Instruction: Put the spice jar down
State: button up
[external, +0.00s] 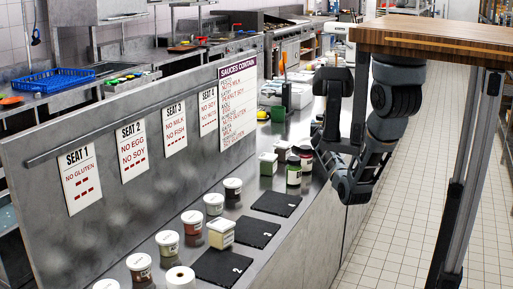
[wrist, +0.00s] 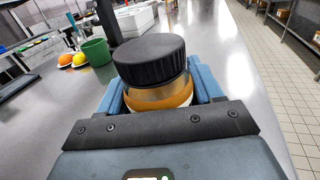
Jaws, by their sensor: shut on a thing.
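The spice jar (wrist: 150,62) has a ribbed black lid and an amber body, and it fills the middle of the wrist view. My gripper (wrist: 161,88) is shut on it, with a blue finger at each side of the body. The jar stands about upright between the fingers. Its bottom is hidden by my gripper, so I cannot tell whether it touches the counter (wrist: 235,95). In the external view my arm reaches down over the counter's right edge, and I cannot make out the held jar there.
In the wrist view a green cup (wrist: 96,51) and orange and yellow items (wrist: 72,60) lie to the left. In the external view two dark-lidded jars (external: 294,170) stand near my arm. Black numbered mats (external: 276,203) and several tubs (external: 233,190) line the counter.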

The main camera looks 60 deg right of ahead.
jog(key=shift+f, duration=0.3)
jog(key=shift+f, duration=0.15)
jog(key=shift+f+b, duration=0.35)
jog(key=shift+f, duration=0.15)
jog(key=o, duration=1.2)
jog(key=shift+o, duration=0.2)
